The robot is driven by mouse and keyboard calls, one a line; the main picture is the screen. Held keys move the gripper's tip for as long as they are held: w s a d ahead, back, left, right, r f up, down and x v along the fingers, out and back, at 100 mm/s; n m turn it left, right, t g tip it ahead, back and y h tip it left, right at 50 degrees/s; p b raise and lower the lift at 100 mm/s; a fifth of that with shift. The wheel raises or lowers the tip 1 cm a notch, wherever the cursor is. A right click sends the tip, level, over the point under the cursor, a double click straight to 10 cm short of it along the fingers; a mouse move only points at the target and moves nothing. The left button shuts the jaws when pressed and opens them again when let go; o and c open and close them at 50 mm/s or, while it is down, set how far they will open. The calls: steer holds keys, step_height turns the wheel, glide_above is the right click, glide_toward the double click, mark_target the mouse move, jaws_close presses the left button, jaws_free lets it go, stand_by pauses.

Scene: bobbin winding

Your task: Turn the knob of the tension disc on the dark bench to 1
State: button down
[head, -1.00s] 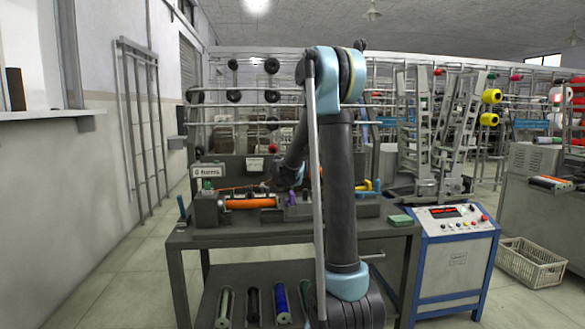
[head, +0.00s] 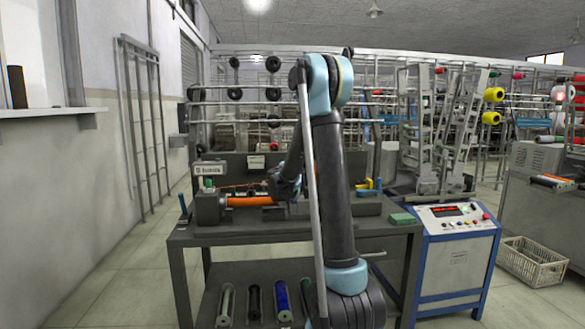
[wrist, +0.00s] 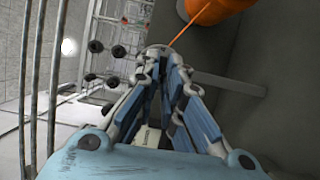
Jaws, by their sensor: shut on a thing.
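My gripper (wrist: 163,52) has its blue-grey fingers drawn together in the wrist view. Its tips are shut on an orange thread (wrist: 180,33) that runs up to an orange bobbin (wrist: 215,8). In the head view my gripper (head: 274,184) is over the dark bench (head: 250,233), at the right end of the orange bobbin (head: 248,201). My arm covers the middle of the bench. I cannot make out the tension disc, its knob or the number 1 in either view.
A small sign (head: 209,169) stands at the bench's left end. A green block (head: 402,219) lies at its right front corner. Several spools lie on the lower shelf (head: 222,304). A blue-white control box (head: 458,250) and a crate (head: 530,263) stand to the right.

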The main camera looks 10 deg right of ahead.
steer(key=shift+w+d+r, duration=0.1)
steer(key=shift+w+d, duration=0.15)
steer(key=shift+d, duration=0.05)
steer(key=c, duration=1.7)
jaws_free()
steer(key=shift+w+d+f, duration=0.1)
steer(key=shift+w+f, duration=0.25)
steer(key=shift+f, duration=0.15)
steer(key=shift+s+a+r, duration=0.2)
steer(key=shift+s+r, duration=0.1)
steer(key=shift+s, duration=0.1)
steer(key=v, duration=1.2)
steer(key=shift+a+f, duration=0.1)
steer(key=shift+f, duration=0.05)
